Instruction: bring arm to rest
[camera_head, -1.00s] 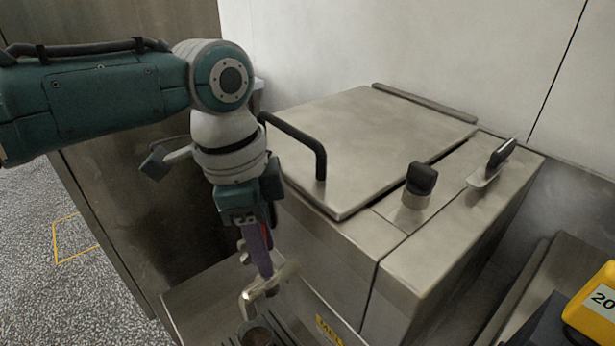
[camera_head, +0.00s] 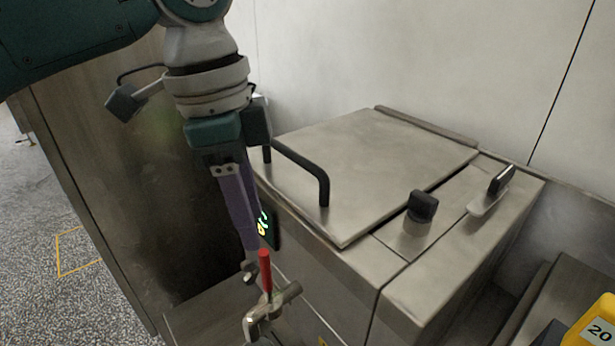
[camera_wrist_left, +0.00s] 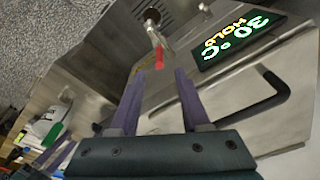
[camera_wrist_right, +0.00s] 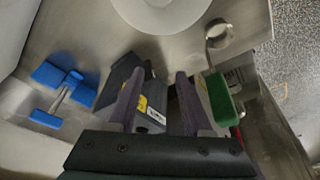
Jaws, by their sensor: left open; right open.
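My left gripper (camera_head: 246,246) hangs fingers down in front of the steel machine (camera_head: 330,270). Its purple fingers are apart and empty in the left wrist view (camera_wrist_left: 158,76). The red lever (camera_head: 265,270) of the metal tap (camera_head: 270,308) stands upright just below and right of the fingertips in the head view, seemingly apart from them. The lever also shows beyond the fingers in the left wrist view (camera_wrist_left: 159,57). My right gripper (camera_wrist_right: 160,75) is open and shows only in its own wrist view. A dark grey box with a yellow label (camera_wrist_right: 145,105) lies beyond its fingers.
A black lid handle (camera_head: 305,167) and a lit display (camera_head: 266,228) are close to the left gripper. A black knob (camera_head: 422,206) rises from the machine top. Near the right gripper are a green block (camera_wrist_right: 220,98) and blue-handled items (camera_wrist_right: 62,85).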

